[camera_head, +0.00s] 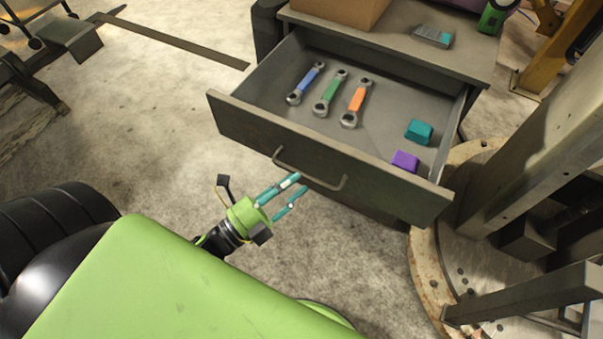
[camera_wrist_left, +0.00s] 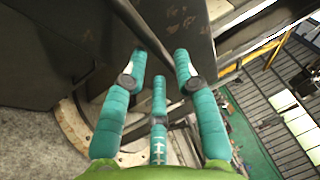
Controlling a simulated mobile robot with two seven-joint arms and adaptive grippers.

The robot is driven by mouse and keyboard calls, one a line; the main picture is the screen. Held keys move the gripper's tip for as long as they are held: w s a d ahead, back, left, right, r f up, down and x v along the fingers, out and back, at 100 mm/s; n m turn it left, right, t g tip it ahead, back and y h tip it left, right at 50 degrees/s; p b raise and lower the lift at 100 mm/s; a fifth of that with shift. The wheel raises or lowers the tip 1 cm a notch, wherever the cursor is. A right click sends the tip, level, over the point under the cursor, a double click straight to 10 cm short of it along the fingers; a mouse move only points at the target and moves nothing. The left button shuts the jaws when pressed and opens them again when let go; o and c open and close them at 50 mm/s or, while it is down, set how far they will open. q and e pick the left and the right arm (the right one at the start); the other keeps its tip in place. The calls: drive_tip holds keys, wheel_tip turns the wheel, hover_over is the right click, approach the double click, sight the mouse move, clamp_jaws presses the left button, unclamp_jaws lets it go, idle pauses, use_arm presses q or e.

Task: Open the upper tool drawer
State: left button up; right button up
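The upper tool drawer (camera_head: 330,157) is pulled well out of the grey cabinet, and its inside shows. Its bar handle (camera_head: 310,178) is on the front panel. My left gripper (camera_head: 297,185) is in front of the handle, with teal fingers spread apart and nothing held between them in the head view. In the left wrist view the fingers (camera_wrist_left: 158,78) are also apart, and a dark bar (camera_wrist_left: 150,38), which looks like the handle, runs between them. I cannot tell whether they touch it. My right gripper is not in view.
The drawer holds blue (camera_head: 305,83), green (camera_head: 330,93) and orange (camera_head: 356,102) wrenches, a teal block (camera_head: 419,131) and a purple block (camera_head: 405,161). A cardboard box (camera_head: 340,8) stands on the cabinet. A metal column (camera_head: 535,130) rises close at right. Floor at left is mostly clear.

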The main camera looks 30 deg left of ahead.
use_arm(q)
drive_tip(key=v, duration=0.8)
drive_tip(key=shift+s+a, duration=0.15)
drive_tip(key=shift+s, duration=0.2)
drive_tip(key=shift+f, duration=0.1)
wheel_tip(320, 180, down, 25)
drive_tip(key=a+n+g+y, duration=0.2)
drive_tip(key=n+g+y, duration=0.45)
drive_tip(key=n, duration=0.55)
drive_tip(key=s+d+f+n+g+y, duration=0.1)
drive_tip(key=s+f+n+g, duration=0.8)
drive_tip(key=s+f, duration=0.9)
drive_tip(key=shift+s+d+f+g+y, duration=0.3)
drive_tip(key=shift+s+g+y, duration=0.15)
drive_tip(key=shift+s+g, duration=0.35)
